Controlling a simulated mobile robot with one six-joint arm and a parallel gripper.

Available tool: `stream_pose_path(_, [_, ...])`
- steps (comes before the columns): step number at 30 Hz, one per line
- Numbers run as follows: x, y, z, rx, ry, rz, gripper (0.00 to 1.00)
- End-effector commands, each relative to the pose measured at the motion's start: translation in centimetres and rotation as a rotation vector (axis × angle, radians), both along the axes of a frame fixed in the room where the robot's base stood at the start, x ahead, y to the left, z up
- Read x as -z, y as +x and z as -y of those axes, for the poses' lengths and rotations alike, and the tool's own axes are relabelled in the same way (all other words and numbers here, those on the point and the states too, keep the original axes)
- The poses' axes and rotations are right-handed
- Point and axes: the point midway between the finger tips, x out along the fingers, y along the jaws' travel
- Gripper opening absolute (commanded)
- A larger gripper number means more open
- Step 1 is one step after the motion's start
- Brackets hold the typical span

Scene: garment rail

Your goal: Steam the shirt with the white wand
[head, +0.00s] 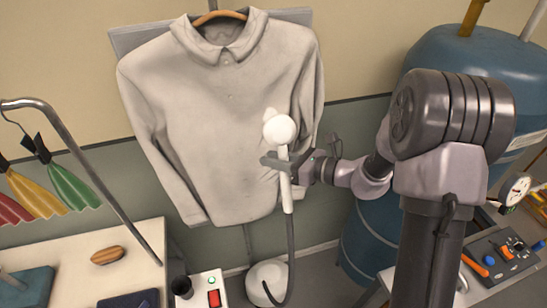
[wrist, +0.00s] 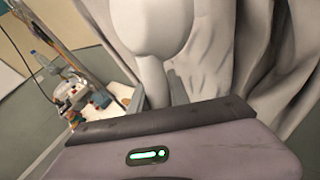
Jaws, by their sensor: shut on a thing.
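The light grey shirt (head: 220,100) hangs on a wooden hanger (head: 220,17) against a board on the wall, with some creases showing. The white wand (head: 286,185) is upright, its round head (head: 279,129) in front of the lower right part of the shirt. My gripper (head: 284,164) is shut on the wand's handle below the head. In the wrist view the wand's head (wrist: 150,28) is large and close, with the folded shirt cloth (wrist: 235,50) right behind it. I cannot tell whether the head touches the cloth.
A dark hose (head: 291,250) runs from the wand down to a white round base (head: 267,280) on the floor. A box with a red switch (head: 214,298) stands left of it. A large blue tank (head: 365,235) is at right. A metal rail (head: 85,165) with coloured cloths is at left.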

Motion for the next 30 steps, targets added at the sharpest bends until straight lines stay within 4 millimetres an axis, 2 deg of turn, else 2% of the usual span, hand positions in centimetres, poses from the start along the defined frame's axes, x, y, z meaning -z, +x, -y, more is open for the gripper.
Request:
stream_pose_path(1, [0.9,0.0,0.0,0.000,0.001,0.001,0.00])
stream_pose_path(30, [10.7,0.0,0.2,0.000,0.001,0.001,0.00])
